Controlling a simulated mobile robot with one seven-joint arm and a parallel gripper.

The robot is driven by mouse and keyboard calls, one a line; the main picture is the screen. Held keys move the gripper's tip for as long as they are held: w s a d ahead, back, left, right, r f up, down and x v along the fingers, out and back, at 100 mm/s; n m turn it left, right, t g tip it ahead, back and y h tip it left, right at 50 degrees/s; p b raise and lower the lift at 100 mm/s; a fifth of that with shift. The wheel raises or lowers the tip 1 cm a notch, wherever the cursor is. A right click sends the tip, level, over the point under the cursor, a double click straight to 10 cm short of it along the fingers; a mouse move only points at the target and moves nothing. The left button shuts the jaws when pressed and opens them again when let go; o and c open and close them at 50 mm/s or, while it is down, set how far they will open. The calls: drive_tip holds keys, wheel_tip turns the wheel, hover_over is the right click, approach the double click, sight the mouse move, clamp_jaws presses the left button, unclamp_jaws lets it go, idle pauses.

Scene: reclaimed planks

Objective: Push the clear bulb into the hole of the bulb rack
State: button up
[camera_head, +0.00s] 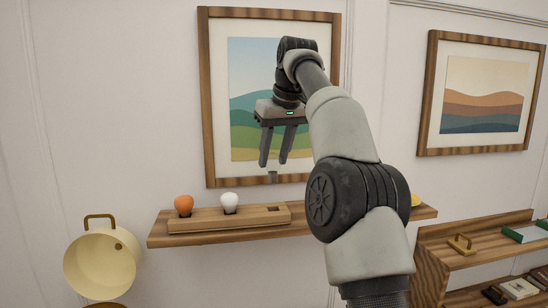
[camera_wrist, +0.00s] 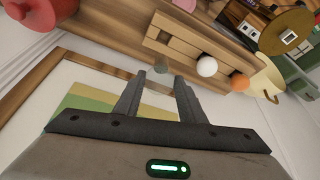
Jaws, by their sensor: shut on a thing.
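The clear bulb is hard to make out. A small grey piece that looks like its base (camera_head: 272,177) shows just below my gripper (camera_head: 273,163), and a faint see-through shape (camera_wrist: 161,67) sits at my fingertips (camera_wrist: 160,79) in the wrist view. My gripper points down, shut on the bulb, and holds it above the right part of the bulb rack (camera_head: 248,219), apart from it. The rack also shows in the wrist view (camera_wrist: 185,50). A dark hole (camera_head: 273,208) is at its right end. An orange bulb (camera_head: 184,204) and a white bulb (camera_head: 229,202) stand in the rack.
The rack lies on a wooden wall shelf (camera_head: 160,240). A framed picture (camera_head: 205,100) hangs behind my gripper. A cream pot (camera_head: 100,268) is at the lower left. A yellow thing (camera_head: 415,199) is partly hidden behind my arm. A lower shelf (camera_head: 470,262) with small items is at right.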

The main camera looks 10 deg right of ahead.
sight(277, 168)
drive_tip(key=shift+s+f, duration=0.2)
drive_tip(key=shift+f, duration=2.45)
drive_tip(key=shift+f+b, duration=1)
drive_tip(key=shift+f, duration=0.6)
drive_tip(key=shift+f+b, duration=0.4)
drive_tip(key=shift+f, duration=0.2)
drive_tip(key=o, duration=1.1)
